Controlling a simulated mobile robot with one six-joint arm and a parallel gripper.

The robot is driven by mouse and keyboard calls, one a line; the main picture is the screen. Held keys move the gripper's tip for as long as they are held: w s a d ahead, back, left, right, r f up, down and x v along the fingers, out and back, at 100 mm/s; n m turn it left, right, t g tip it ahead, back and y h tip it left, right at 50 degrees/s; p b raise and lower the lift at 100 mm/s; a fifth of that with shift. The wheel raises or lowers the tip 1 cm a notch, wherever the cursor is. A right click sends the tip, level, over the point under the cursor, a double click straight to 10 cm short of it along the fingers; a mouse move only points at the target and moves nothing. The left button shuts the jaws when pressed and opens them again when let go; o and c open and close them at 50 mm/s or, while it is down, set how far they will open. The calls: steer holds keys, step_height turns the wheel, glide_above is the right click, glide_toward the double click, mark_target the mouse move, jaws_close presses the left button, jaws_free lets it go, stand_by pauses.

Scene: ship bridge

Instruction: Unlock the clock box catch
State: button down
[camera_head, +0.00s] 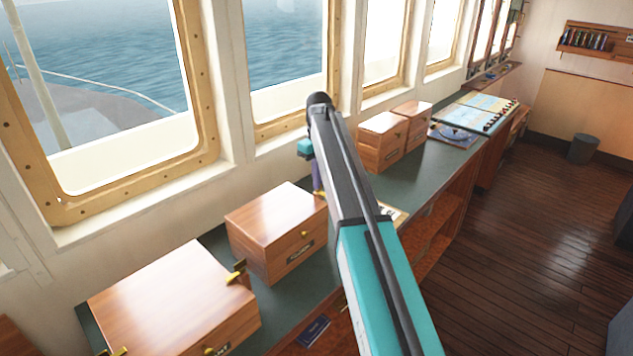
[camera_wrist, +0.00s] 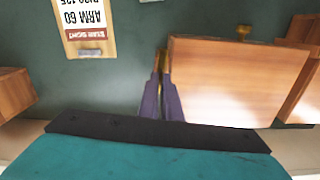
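A reddish wooden box (camera_head: 278,222) stands on the green counter, with a brass knob and a dark label on its front. I cannot read the label or tell which box is the clock box. A small brass catch (camera_head: 320,194) shows at this box's right side. My gripper (camera_head: 318,184) points down there, its purple fingers close together. In the wrist view, the fingers (camera_wrist: 163,70) are beside the wooden box (camera_wrist: 240,82), with the brass catch between their tips. They look shut on it; the contact is partly hidden.
A larger wooden box (camera_head: 170,295) with brass catches stands at the near left. Two smaller boxes (camera_head: 380,140) stand farther along the counter (camera_head: 440,158). A paper card (camera_wrist: 84,28) lies on the counter near the fingers. Windows line the left; wooden floor (camera_head: 530,230) is open on the right.

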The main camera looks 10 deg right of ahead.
steer(key=shift+w+a+n, duration=0.1)
steer(key=shift+n, duration=0.4)
steer(key=shift+r, duration=0.1)
steer(key=c, duration=2)
jaws_free()
step_height(320, 180, up, 14)
steer(key=b, duration=0.4)
